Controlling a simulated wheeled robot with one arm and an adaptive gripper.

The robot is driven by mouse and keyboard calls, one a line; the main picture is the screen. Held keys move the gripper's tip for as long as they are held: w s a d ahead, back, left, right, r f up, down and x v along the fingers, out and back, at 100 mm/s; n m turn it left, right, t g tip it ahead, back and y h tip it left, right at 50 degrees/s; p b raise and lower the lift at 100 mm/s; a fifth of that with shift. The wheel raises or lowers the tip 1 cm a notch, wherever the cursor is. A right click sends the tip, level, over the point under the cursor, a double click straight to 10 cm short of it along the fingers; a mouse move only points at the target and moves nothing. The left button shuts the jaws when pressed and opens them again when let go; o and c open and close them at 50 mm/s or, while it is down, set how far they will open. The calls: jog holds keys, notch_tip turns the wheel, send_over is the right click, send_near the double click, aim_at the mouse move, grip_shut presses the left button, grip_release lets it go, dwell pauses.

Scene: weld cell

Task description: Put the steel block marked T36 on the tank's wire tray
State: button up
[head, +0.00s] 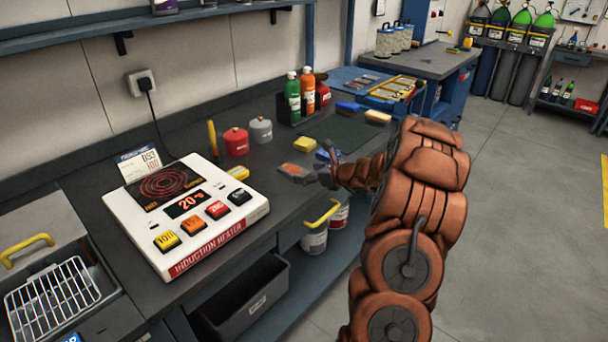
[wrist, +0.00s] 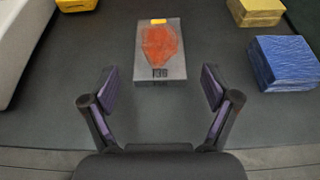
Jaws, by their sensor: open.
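The steel block (wrist: 160,50) lies flat on the dark bench top, straight ahead of my gripper in the wrist view. It is grey with a rough orange-red patch, a small yellow mark at its far end and lettering that looks like T36 at its near end. In the head view the block (head: 297,171) is just left of my gripper (head: 324,168). My gripper (wrist: 157,88) is open and empty, its two fingers apart on the near side of the block, not touching it. The wire tray (head: 52,298) sits at the tank at the lower left of the head view.
A white induction heater (head: 184,217) reading 20 stands between the block and the tray. A blue block (wrist: 284,62) and a yellow one (wrist: 256,11) lie right of the steel block. Red (head: 236,141) and grey (head: 261,130) canisters stand behind. The bench front edge is close.

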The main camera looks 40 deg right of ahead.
jog(key=b+v, duration=0.1)
jog(key=v, duration=0.9)
